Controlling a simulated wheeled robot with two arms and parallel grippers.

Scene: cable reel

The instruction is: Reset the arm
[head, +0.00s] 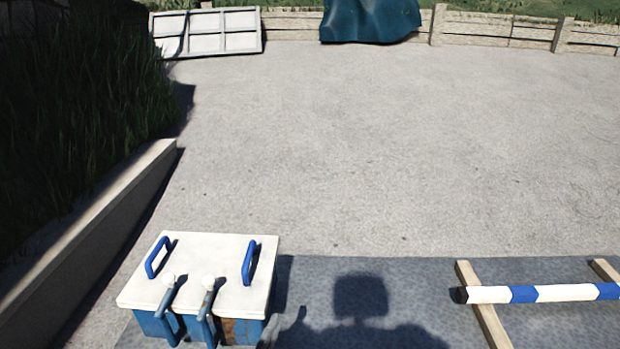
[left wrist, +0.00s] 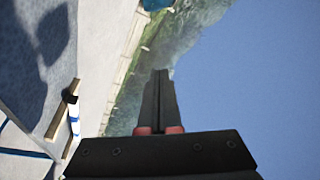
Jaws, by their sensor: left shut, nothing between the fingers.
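My left gripper (left wrist: 160,76) shows in the left wrist view, its two dark fingers together and nothing between them. It is raised, with sky, a hillside and a fence behind its fingers, and it touches nothing that I can see. In the head view I cannot make out either gripper. My right gripper is in neither view.
A blue box with a white lid (head: 215,265) and blue handles stands at the lower left. A blue-and-white striped pole (head: 545,293) lies across wooden bars on the grey mat (head: 420,275). A low wall (head: 90,235) runs along the left. The paved ground beyond is clear.

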